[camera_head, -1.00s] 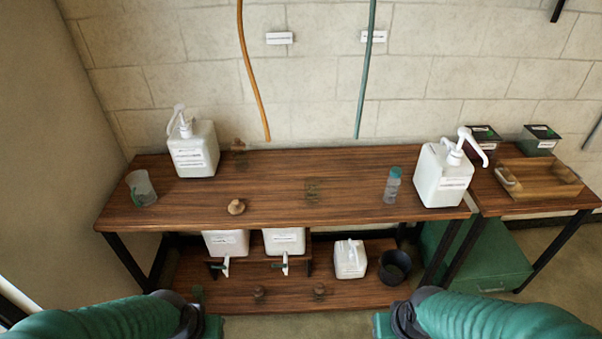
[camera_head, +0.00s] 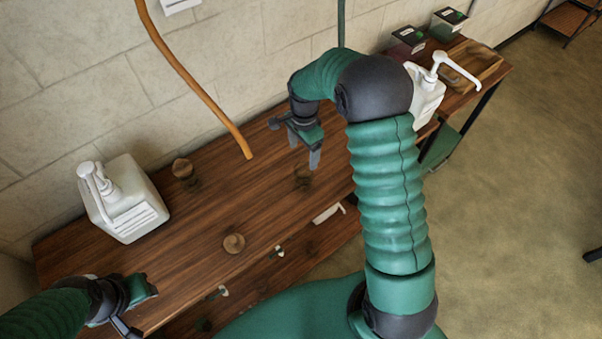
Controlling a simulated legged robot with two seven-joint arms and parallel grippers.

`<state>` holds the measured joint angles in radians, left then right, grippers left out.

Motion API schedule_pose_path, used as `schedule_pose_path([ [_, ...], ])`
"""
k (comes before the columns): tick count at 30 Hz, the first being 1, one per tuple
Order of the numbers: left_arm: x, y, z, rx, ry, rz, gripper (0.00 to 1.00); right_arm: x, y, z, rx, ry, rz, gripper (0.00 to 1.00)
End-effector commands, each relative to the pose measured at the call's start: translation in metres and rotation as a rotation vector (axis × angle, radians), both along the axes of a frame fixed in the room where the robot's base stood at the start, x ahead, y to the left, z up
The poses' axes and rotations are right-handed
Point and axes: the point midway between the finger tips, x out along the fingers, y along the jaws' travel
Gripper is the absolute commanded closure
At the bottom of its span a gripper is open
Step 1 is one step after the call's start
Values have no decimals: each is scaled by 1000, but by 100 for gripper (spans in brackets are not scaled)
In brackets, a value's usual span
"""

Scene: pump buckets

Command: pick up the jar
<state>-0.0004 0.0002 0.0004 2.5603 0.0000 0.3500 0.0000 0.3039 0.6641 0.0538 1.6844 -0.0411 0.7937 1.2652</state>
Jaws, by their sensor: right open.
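The small clear jar with the teal lid is not visible now. My right arm covers the tabletop left of the right pump bucket.
A white pump bucket (camera_head: 128,205) stands at the table's left. Another pump bucket (camera_head: 424,98) is partly behind my right arm. A wooden knob-like piece (camera_head: 234,243) lies on the tabletop. An orange hose (camera_head: 190,75) hangs over the table. Two dark boxes stand at the back right.

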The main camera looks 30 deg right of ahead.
Motion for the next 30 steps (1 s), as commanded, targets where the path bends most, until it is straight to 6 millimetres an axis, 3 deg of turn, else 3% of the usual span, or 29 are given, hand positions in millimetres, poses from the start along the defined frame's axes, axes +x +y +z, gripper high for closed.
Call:
schedule_pose_path([
  [6,0,0,4,0,0,0,64,2,4,-58,-1,6,3,23],
  [14,0,0,9,0,0,1,64,0,4,-90,-2,5,4,23],
  [19,0,0,16,0,-1,1,64,-3,4,-121,-2,3,5,23],
  [28,0,0,16,0,0,1,64,-1,4,-132,-3,1,5,23],
  [30,0,0,16,0,-1,1,64,-1,4,-131,-3,1,5,32],
])
